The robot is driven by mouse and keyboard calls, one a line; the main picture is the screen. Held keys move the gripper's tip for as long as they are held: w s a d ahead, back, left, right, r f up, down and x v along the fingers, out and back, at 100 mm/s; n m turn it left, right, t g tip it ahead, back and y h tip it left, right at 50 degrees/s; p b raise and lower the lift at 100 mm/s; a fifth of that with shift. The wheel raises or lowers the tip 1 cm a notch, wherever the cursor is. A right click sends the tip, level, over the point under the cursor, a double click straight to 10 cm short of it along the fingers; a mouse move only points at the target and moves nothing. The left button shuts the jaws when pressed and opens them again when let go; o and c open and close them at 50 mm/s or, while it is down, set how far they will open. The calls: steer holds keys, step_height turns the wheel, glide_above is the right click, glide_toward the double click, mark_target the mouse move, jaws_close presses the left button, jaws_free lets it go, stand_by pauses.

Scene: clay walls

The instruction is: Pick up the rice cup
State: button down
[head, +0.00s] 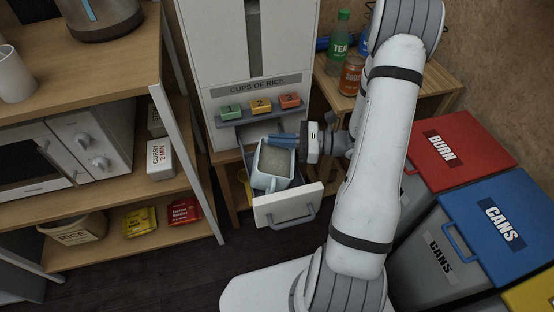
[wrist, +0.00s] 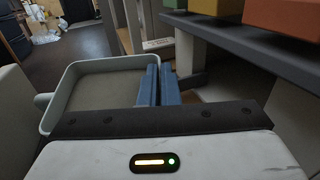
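The rice cup (head: 273,165) is a pale, square-sided cup with a grey-beige fill. It sits upright in the open drawer (head: 288,207) under the rice dispenser, its handle toward the drawer front. In the wrist view the cup (wrist: 98,66) is at the left, its handle on the far left. My gripper (head: 284,140) reaches in from the right, at the cup's back rim. Its blue fingers (wrist: 156,86) are close together at that wall and look closed on it. The finger tips' contact is partly hidden.
The dispenser (head: 250,50) stands right behind, with a button shelf (head: 259,109) just above my gripper. A shelf unit with a microwave (head: 68,152) is at left. A side table (head: 435,82) with bottles and coloured bins (head: 462,152) are at right.

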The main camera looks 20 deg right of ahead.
step_height(320, 180, up, 10)
steer(key=p, duration=0.3)
steer(key=shift+p, duration=0.35)
stand_by(0.4)
steer(key=shift+r, duration=0.15)
step_height(320, 180, up, 45)
steer(key=p, duration=3.9)
steer(key=shift+p, duration=0.3)
